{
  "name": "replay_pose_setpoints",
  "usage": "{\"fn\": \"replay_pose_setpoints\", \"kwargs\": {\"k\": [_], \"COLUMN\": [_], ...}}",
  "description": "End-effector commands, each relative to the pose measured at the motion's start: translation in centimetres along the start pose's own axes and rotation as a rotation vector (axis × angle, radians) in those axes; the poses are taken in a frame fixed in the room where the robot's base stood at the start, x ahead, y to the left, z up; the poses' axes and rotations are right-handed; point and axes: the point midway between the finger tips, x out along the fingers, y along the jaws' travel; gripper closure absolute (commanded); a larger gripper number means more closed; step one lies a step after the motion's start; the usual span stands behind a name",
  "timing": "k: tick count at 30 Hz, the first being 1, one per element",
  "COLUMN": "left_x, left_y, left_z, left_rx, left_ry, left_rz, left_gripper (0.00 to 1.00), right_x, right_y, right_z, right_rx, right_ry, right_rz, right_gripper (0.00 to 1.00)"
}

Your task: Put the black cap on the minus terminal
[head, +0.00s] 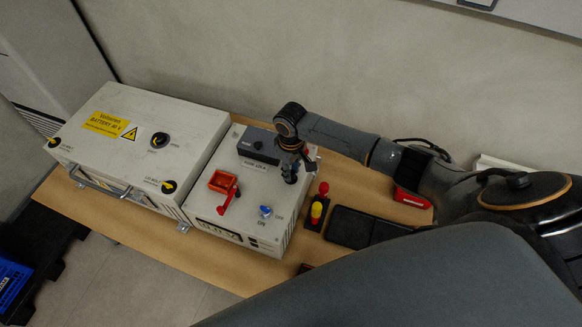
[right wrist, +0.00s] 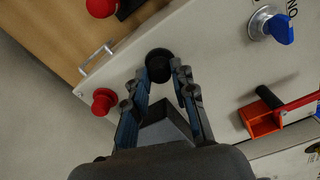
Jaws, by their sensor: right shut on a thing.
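My right gripper (right wrist: 160,75) points down over the white box (head: 218,160) with the blue knob. Its fingertips are closed around the black cap (right wrist: 159,65), which sits at the box's top face near one edge. The terminal under the cap is hidden, so I cannot tell whether the cap is seated or just above it. In the head view the right gripper (head: 291,172) covers the same corner of the box. A red cap (right wrist: 104,101) stands on the box top beside the gripper in the right wrist view. My left gripper is not in view.
The box top also carries a blue knob (head: 265,211), a red lever (head: 229,200) and a dark fuse block (head: 258,146). A white battery box (head: 140,135) stands left. A red-yellow item (head: 317,210) and a black tray (head: 350,227) lie right on the brown table (head: 190,248).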

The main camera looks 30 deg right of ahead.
Motion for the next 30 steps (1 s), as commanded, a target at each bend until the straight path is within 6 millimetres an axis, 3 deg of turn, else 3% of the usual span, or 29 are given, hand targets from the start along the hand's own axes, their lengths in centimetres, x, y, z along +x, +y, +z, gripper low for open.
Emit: {"fn": "replay_pose_setpoints", "kwargs": {"k": [20, 21, 24, 30], "left_x": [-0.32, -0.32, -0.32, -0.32], "left_y": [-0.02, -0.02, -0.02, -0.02], "left_z": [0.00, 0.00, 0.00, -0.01], "left_rx": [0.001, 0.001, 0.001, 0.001], "left_ry": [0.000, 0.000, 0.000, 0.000], "left_rz": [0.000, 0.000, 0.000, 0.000], "left_gripper": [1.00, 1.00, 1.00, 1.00], "right_x": [0.38, 0.38, 0.37, 0.36], "right_y": [-0.04, -0.04, -0.03, -0.02], "right_z": [-0.06, -0.06, -0.06, -0.06], "right_rx": [-0.001, -0.001, 0.000, 0.000], "right_ry": [0.001, 0.001, 0.001, 0.001], "right_rz": [-0.001, -0.001, 0.000, 0.000], "right_gripper": [0.94, 0.68, 0.48, 0.48]}}
